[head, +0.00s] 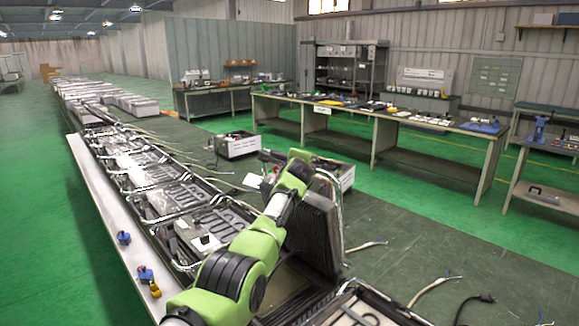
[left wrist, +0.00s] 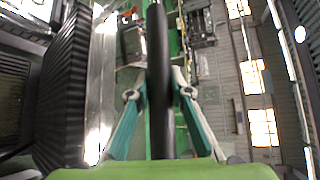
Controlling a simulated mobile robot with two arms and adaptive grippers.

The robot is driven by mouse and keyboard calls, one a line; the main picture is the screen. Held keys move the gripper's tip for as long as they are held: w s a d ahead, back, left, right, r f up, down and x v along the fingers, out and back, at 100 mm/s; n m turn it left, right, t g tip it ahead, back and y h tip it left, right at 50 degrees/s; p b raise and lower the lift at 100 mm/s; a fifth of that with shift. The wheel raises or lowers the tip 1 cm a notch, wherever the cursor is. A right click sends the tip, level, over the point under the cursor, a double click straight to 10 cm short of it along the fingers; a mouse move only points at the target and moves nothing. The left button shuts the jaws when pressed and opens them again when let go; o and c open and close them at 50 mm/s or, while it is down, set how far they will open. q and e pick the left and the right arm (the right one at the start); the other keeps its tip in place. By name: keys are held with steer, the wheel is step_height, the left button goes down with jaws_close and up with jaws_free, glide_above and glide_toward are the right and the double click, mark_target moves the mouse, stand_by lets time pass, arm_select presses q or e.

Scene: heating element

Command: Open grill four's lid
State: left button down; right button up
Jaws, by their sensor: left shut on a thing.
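A grill lid with a dark ribbed inner face (head: 312,235) stands raised, close to upright, in the head view. The same ribbed face (left wrist: 62,90) fills the left of the left wrist view. My left gripper (left wrist: 159,95) is shut on a black handle bar (left wrist: 158,60), with one teal finger on each side. In the head view my green left arm reaches over the open grill, and its wrist is beside the lid's top; the fingers are hard to make out there. No number is readable on the grill. My right gripper is not in view.
A long row of grills (head: 170,195) runs away to the far left, with a pale ledge (head: 110,235) holding small blue and yellow parts. Loose cable ends (head: 435,285) lie on the right.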

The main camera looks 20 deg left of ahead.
arm_select(q)
steer(key=shift+w+d+r, duration=0.35)
steer(key=shift+w+r, duration=0.25)
steer(key=c, duration=1.8)
jaws_free()
steer(key=shift+f, duration=0.15)
steer(key=shift+s+f, duration=0.15)
steer(key=shift+f, duration=0.05)
steer(key=v, duration=1.2)
steer(key=shift+d, duration=0.1)
